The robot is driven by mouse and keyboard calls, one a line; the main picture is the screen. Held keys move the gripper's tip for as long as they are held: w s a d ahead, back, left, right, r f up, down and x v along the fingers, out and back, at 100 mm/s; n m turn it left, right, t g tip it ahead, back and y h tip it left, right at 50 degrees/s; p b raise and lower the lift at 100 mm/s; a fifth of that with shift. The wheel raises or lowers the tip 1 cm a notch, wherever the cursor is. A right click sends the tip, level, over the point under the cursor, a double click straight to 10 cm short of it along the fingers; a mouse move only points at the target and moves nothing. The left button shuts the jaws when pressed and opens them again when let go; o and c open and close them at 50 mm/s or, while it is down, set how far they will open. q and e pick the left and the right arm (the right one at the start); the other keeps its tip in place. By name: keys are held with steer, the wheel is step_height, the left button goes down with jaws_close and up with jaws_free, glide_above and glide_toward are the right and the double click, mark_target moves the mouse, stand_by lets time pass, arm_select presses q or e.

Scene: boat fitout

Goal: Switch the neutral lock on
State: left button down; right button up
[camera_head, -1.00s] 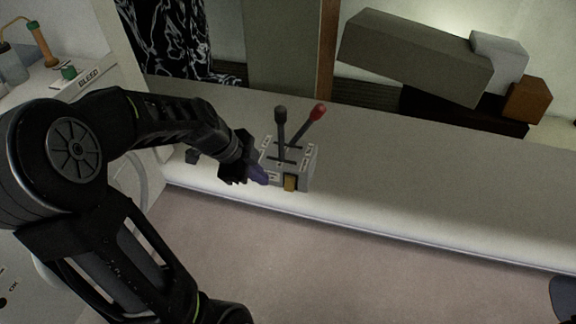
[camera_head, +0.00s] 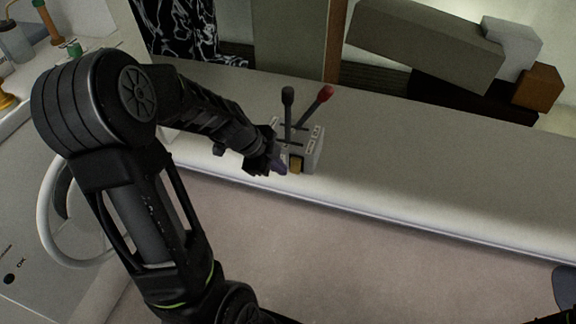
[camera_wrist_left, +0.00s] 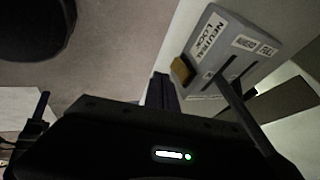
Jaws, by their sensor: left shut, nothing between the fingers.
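The grey control box (camera_head: 310,150) stands on the pale ledge, with a black-knobbed lever (camera_head: 288,105) and a red-knobbed lever (camera_head: 322,97) rising from its top. A yellow-brown rocker (camera_head: 296,165) sits on its front face. In the left wrist view the box (camera_wrist_left: 235,45) carries a "NEUTRAL LOCK" label beside the rocker (camera_wrist_left: 181,70). My left gripper (camera_head: 281,168) is shut and empty, just left of the rocker; its fingers (camera_wrist_left: 163,88) show close to the rocker. I cannot tell whether they touch it.
The ledge (camera_head: 430,170) runs clear to the right of the box. Stacked blocks (camera_head: 425,40) lie at the back right. A white counter (camera_head: 45,60) with bottles and a brass-coloured fitting is at the far left.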

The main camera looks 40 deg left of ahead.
mark_target(296, 166)
arm_select(q)
steer(key=w+f, duration=0.4)
steer(key=shift+w+a+f+p, duration=0.15)
steer(key=shift+w+a+p, duration=0.15)
steer(key=shift+a+p, duration=0.1)
steer(key=shift+d, duration=0.1)
steer(key=f+b, duration=0.1)
steer(key=b, duration=0.3)
steer(key=shift+w+f+t+b, duration=0.15)
steer(key=shift+t+b, duration=0.15)
steer(key=shift+b, duration=0.1)
steer(key=shift+r, duration=0.45)
steer(key=shift+w+r+p, duration=0.1)
steer(key=shift+p, duration=0.2)
steer(key=shift+r, duration=0.85)
